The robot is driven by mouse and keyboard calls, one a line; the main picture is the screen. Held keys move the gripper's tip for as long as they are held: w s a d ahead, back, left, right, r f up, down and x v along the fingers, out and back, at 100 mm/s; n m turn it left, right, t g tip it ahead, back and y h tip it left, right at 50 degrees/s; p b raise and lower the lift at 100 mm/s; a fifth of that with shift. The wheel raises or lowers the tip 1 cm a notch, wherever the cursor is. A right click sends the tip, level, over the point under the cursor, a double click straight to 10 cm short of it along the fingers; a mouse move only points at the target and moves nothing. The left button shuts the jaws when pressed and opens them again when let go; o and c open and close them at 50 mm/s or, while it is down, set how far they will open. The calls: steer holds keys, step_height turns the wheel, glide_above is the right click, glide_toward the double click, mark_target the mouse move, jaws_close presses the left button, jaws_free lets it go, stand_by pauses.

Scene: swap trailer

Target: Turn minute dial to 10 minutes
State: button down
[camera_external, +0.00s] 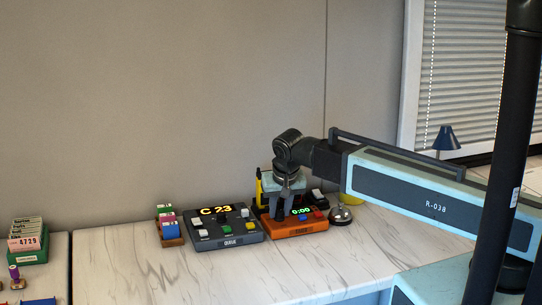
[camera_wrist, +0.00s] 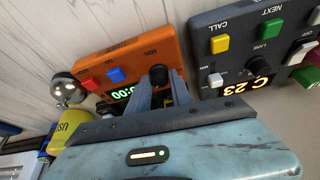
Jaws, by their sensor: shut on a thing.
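The orange timer box (camera_external: 300,231) stands on the marble counter, and its green display (camera_external: 301,211) reads 0:00. It also shows in the wrist view (camera_wrist: 100,62), tilted, with a red button (camera_wrist: 93,83) and a blue button (camera_wrist: 115,74). The black minute dial (camera_wrist: 158,74) sits by the "MIN" label. My gripper (camera_wrist: 161,88) points down over the timer with its fingers shut on the dial. In the external view my gripper (camera_external: 282,212) covers the timer's left part and hides the dial.
A dark queue box (camera_external: 226,234) showing "C 23" stands close on the left, with several buttons. A silver bell (camera_external: 341,215) is close to the timer's right. Coloured stamps (camera_external: 171,228) stand further left. The front counter (camera_external: 190,280) is clear.

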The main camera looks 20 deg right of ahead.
steer(key=shift+a+m+g+h, duration=0.1)
steer(key=shift+m+g+h, duration=0.4)
steer(key=shift+m, duration=1.3)
steer(key=shift+h, duration=0.3)
steer(key=c, duration=1.2)
jaws_free()
steer(key=p+v, duration=0.7)
steer(key=shift+s+r, duration=0.25)
steer(key=shift+r, duration=0.05)
